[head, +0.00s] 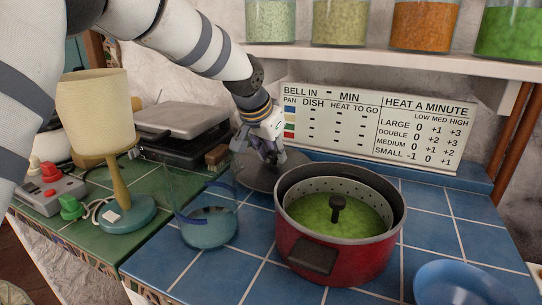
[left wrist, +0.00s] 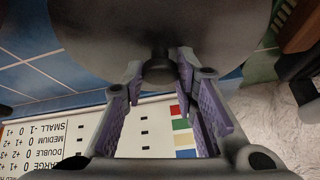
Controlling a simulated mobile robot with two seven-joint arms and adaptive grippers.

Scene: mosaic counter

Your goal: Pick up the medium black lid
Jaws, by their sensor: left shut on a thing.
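The black lid (head: 258,178) is a round dark disc in the head view, at the back of the blue tiled counter and left of the red pot. My left gripper (head: 269,154) comes down from above and covers part of it. In the left wrist view the lid (left wrist: 150,25) fills the top, and its knob (left wrist: 158,70) sits between the purple finger pads of my left gripper (left wrist: 160,75), which is shut on it. I cannot tell whether the lid's rim is off the counter. My right gripper is not in view.
The red pot (head: 292,245) with green contents and a black knob stands right of the lid. A clear glass container (head: 208,226) stands in front. A cream lamp (head: 95,115) is at left, a sign (head: 370,125) behind. A blue bowl (head: 460,287) is at front right.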

